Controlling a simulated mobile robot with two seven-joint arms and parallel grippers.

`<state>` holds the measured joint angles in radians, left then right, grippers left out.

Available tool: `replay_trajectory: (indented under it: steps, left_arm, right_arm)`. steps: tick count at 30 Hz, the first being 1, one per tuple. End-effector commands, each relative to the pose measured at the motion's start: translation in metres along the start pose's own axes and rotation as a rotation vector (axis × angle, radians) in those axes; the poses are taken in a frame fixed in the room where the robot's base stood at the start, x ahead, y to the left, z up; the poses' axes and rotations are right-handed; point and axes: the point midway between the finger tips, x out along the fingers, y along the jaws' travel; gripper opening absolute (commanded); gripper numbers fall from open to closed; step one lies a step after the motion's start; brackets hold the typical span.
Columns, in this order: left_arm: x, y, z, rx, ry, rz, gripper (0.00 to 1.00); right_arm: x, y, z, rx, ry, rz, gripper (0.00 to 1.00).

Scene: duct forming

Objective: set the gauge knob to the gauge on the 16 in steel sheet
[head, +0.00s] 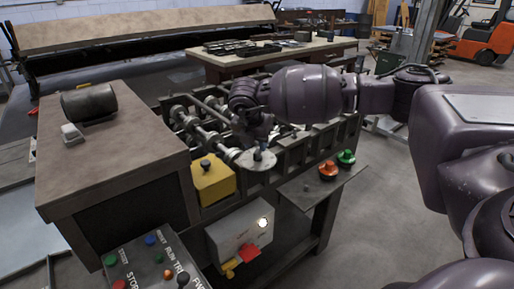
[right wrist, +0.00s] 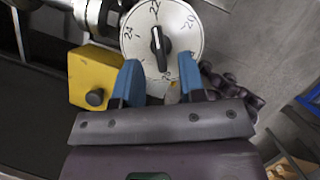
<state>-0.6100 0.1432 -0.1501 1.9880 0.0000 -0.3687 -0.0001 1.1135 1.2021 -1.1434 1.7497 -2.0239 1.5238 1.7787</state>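The gauge dial is a pale disc (head: 252,161) at the near end of the roller machine, below my right gripper (head: 262,140). My right gripper's blue fingertips (right wrist: 160,80) are apart, on either side of the knob's lower end, with no visible contact. My left gripper is out of view. I cannot make out a labelled 16 in sheet.
A yellow block (right wrist: 92,75) with a black button is beside the dial. The machine has red (head: 328,170) and green (head: 346,158) buttons and a grey switch box (head: 236,236). A table (head: 110,165) holding a dark cylinder (head: 88,103) stands left.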

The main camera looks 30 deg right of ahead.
Motion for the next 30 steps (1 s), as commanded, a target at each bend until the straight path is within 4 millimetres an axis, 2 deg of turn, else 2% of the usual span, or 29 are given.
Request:
replay_trajectory:
  steps: [3, 9, 19, 26, 30]
  left_arm:
    - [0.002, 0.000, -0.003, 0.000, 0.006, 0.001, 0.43]
    - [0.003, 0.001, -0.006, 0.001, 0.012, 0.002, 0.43]
    - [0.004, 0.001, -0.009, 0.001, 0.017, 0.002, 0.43]
    - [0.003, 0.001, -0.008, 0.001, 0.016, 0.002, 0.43]
    - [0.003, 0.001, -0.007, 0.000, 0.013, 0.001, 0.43]
  right_arm:
    - [0.016, 0.000, 0.000, 0.001, 0.000, -0.001, 0.37]
    - [0.030, 0.000, 0.000, 0.001, 0.000, -0.001, 0.37]
    - [0.033, 0.000, 0.000, 0.000, 0.000, 0.000, 0.37]
    - [0.032, 0.000, 0.000, 0.000, 0.000, 0.000, 0.02]
    - [0.032, 0.000, 0.000, 0.000, 0.000, 0.000, 0.00]
